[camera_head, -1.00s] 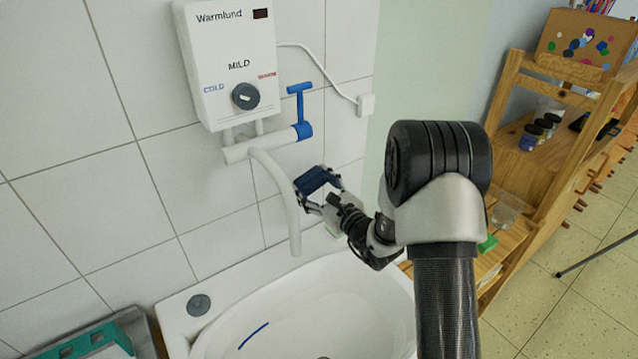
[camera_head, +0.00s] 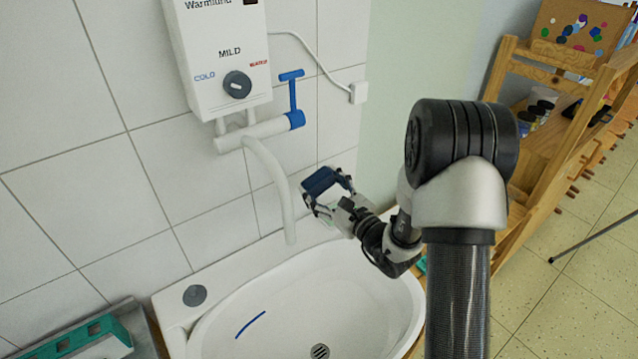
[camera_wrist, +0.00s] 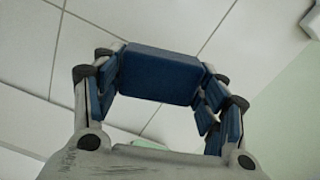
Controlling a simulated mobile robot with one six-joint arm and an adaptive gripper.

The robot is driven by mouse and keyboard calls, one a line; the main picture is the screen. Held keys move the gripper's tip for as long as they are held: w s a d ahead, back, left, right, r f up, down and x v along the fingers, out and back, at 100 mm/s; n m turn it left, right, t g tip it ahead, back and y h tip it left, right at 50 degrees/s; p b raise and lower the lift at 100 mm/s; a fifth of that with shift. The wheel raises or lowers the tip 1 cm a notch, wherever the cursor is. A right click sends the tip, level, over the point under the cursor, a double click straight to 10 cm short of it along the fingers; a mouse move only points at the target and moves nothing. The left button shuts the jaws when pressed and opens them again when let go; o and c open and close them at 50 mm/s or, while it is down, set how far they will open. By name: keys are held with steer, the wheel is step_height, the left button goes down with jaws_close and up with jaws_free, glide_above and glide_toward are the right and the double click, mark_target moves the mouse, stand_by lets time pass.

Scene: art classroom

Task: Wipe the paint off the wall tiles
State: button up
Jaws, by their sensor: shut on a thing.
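My gripper (camera_head: 328,184) is shut on a dark blue block, perhaps a sponge (camera_wrist: 160,75), which spans the gap between the fingers in the wrist view. In the head view the blue block (camera_head: 321,180) is in front of the white wall tiles (camera_head: 204,241), just right of the spout and above the sink's back rim. I cannot tell whether it touches the wall. The tiles in view look white with grey joints, and I see no clear paint on them. The tile area behind the block and gripper is hidden.
A white water heater (camera_head: 222,50) hangs above, with a blue-handled tap (camera_head: 292,118) and white spout (camera_head: 275,185) close to my gripper. The sink (camera_head: 300,295) below has a blue streak (camera_head: 251,324). A wooden shelf (camera_head: 545,150) stands right; a green tray (camera_head: 85,340) lies lower left.

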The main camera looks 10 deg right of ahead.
steer(key=shift+v, duration=1.5)
